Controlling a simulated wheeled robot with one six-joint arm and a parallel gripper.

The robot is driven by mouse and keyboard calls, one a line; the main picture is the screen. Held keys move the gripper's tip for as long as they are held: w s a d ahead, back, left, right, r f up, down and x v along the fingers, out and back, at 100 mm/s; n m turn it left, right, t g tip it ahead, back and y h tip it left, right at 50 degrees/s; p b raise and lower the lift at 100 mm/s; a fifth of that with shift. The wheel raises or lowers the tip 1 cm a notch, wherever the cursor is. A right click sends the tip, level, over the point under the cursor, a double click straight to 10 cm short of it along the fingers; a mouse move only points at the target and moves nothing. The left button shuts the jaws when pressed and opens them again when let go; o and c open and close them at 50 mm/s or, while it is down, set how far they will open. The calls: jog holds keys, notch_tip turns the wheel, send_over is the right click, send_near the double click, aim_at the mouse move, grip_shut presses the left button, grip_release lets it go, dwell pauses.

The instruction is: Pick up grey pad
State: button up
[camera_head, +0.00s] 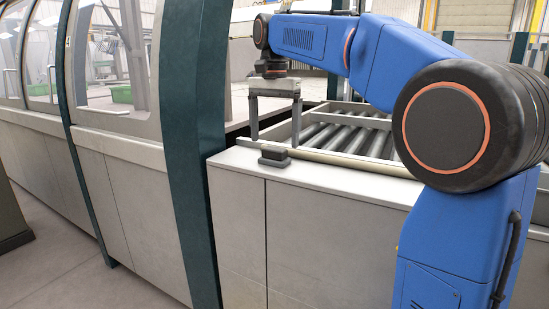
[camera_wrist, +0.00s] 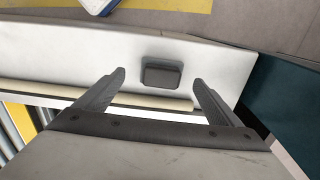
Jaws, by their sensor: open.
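The grey pad (camera_head: 274,158) is a small dark grey block with rounded corners. It lies on the white top surface of the machine's front ledge. In the wrist view the pad (camera_wrist: 162,73) shows whole, just beyond the fingertips and between their lines. My gripper (camera_head: 275,120) is above the ledge, fingers pointing down, over or slightly behind the pad. In the wrist view my gripper (camera_wrist: 160,78) has its two fingers wide apart with nothing between them. I cannot tell the exact height of the fingertips over the ledge.
A roller bed (camera_head: 345,135) with a raised frame lies behind the ledge. A beige strip (camera_wrist: 130,100) runs along the ledge's inner edge. A dark green upright (camera_head: 190,130) stands close left of the pad. The ledge to the pad's right is clear.

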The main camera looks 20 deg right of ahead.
aim_at(272, 150)
jog(key=shift+s+a+f, duration=0.1)
jog(key=shift+a+f, duration=0.1)
jog(key=shift+f, duration=1.2)
jog(key=shift+a+f, duration=0.15)
jog(key=shift+f, duration=1.25)
jog(key=c, duration=1.1)
